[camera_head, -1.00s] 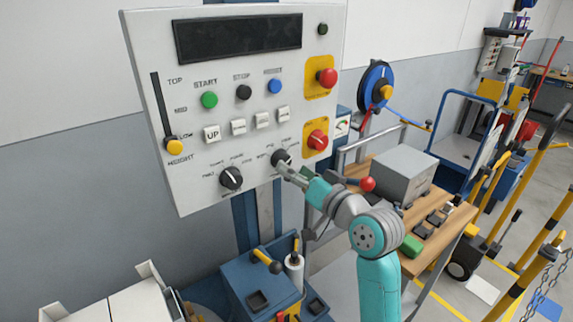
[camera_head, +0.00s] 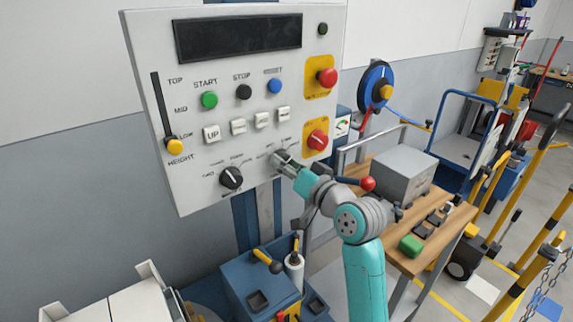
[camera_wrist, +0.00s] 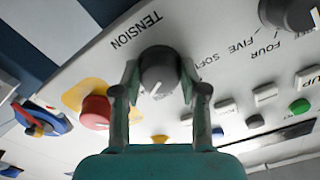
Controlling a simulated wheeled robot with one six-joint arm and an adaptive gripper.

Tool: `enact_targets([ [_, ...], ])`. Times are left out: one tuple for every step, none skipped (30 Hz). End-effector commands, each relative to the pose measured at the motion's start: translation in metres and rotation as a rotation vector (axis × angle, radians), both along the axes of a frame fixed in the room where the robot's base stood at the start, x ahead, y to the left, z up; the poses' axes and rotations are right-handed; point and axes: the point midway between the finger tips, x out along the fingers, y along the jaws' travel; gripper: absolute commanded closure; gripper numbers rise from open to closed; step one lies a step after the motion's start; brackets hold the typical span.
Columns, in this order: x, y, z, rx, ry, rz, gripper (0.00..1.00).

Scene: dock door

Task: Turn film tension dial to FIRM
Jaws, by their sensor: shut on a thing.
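The film tension dial (camera_wrist: 158,68) is a round dark grey knob on the white control panel. In the wrist view the word TENSION stands beside it and SOFT shows near my right finger. A white pointer line shows on the dial's face; I cannot read which label it points at. The FIRM label is not readable. My gripper (camera_wrist: 157,88) has one finger on each side of the dial and is shut on it. In the head view my gripper (camera_head: 286,164) is at the panel's lower right and mostly hides the dial.
A second black dial (camera_head: 231,177) sits left of my gripper. A red knob on a yellow plate (camera_head: 317,140) is close above right. White buttons (camera_head: 238,127) and a yellow height slider (camera_head: 174,146) are on the panel (camera_head: 200,50). A wooden bench (camera_head: 440,240) stands to the right.

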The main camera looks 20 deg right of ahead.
Motion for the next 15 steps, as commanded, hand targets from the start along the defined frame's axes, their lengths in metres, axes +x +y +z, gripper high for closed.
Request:
enact_targets([
  [0.0001,0.0001,0.0,-0.002,-0.001,0.0,0.92],
  [0.0001,0.0001,0.0,-0.004,-0.001,0.0,0.92],
  [0.0001,0.0001,-0.0001,-0.009,-0.003,0.0,0.92],
  [0.0001,0.0001,-0.0001,-0.013,-0.004,0.0,0.92],
  [0.0001,0.0,0.0,-0.02,-0.006,0.0,0.92],
  [0.0001,0.0,0.0,-0.031,-0.01,0.0,0.92],
  [0.0001,0.0,-0.0001,-0.041,-0.013,0.0,0.92],
  [0.0001,0.0,-0.0001,-0.052,-0.017,0.0,0.92],
  [0.0,-0.0001,0.0,-0.071,-0.023,0.0,0.92],
  [0.0,-0.0001,0.0,-0.087,-0.028,0.0,0.92],
  [0.0,-0.0001,-0.0002,-0.104,-0.034,0.0,0.92],
  [0.0002,-0.0002,-0.0002,-0.129,-0.042,0.0,0.92],
  [0.0001,-0.0002,-0.0001,-0.149,-0.049,0.0,0.92],
  [0.0001,-0.0003,-0.0002,-0.17,-0.055,0.0,0.92],
  [0.0001,-0.0003,-0.0002,-0.2,-0.065,0.0,0.92],
])
